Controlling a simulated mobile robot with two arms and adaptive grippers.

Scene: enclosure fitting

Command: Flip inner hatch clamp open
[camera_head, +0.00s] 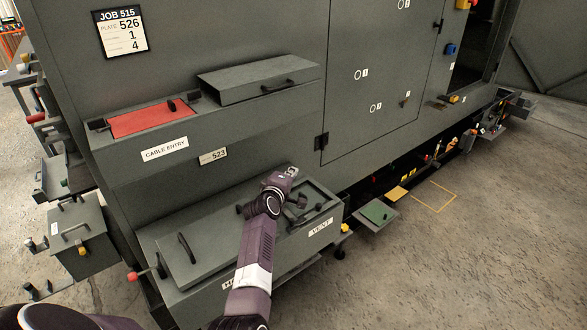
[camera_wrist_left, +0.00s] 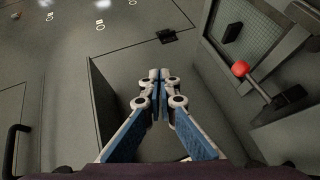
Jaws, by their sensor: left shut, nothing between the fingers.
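My left gripper (camera_head: 287,172) hangs over the rear part of the VENT box in the head view. In the left wrist view its blue-padded fingers (camera_wrist_left: 160,82) are closed together with nothing between them. A dark lever clamp with a red knob (camera_wrist_left: 240,69) stands right of the fingers, apart from them. It is beside a recessed mesh panel (camera_wrist_left: 240,38). In the head view the VENT opening (camera_head: 325,207) is partly covered by my arm, and its dark fittings are too small to tell apart. The right gripper is out of both views.
A grey lid with a handle (camera_head: 195,250) lies left of my arm on the same box. Above is the CABLE ENTRY opening with a red panel (camera_head: 150,118) and a grey lid (camera_head: 258,78). A green-topped tray (camera_head: 377,214) stands right, with floor free beyond.

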